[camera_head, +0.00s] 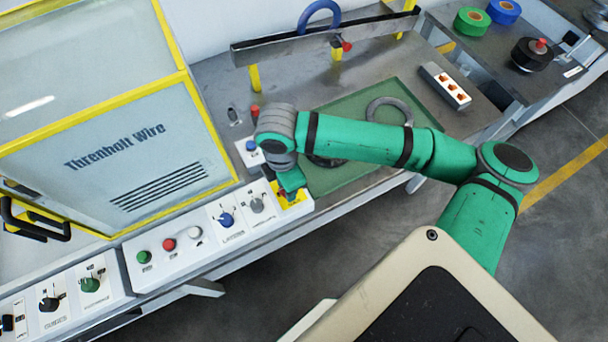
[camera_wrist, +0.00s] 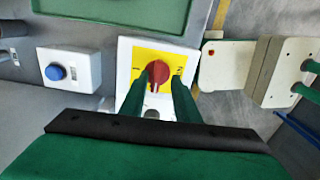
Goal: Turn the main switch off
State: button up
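The main switch is a red rotary knob (camera_wrist: 158,72) on a yellow plate (camera_wrist: 146,55) set in a white box. In the head view the yellow plate (camera_head: 299,204) shows at the right end of the control row, with the knob mostly hidden by my gripper (camera_head: 290,190). In the wrist view my gripper (camera_wrist: 159,80) has its two green fingers on either side of the knob, the tips very close to it. I cannot tell whether they touch it. Small marks beside the knob are too blurred to read.
A blue push button (camera_wrist: 55,72) on a white box stands left of the switch in the wrist view. The control panel (camera_head: 170,262) holds several buttons and knobs. A green mat (camera_head: 345,172) with dark rings lies behind the switch. A white socket strip (camera_head: 445,85) is further back.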

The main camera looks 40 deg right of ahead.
jog(key=shift+s+d+r, duration=0.1)
jog(key=shift+d, duration=0.3)
jog(key=shift+r, duration=0.35)
notch_tip(320, 180, up, 10)
jog(key=a, duration=0.1)
jog(key=shift+w, duration=0.2)
jog(key=shift+s+f, duration=0.1)
jog(key=shift+s, duration=0.05)
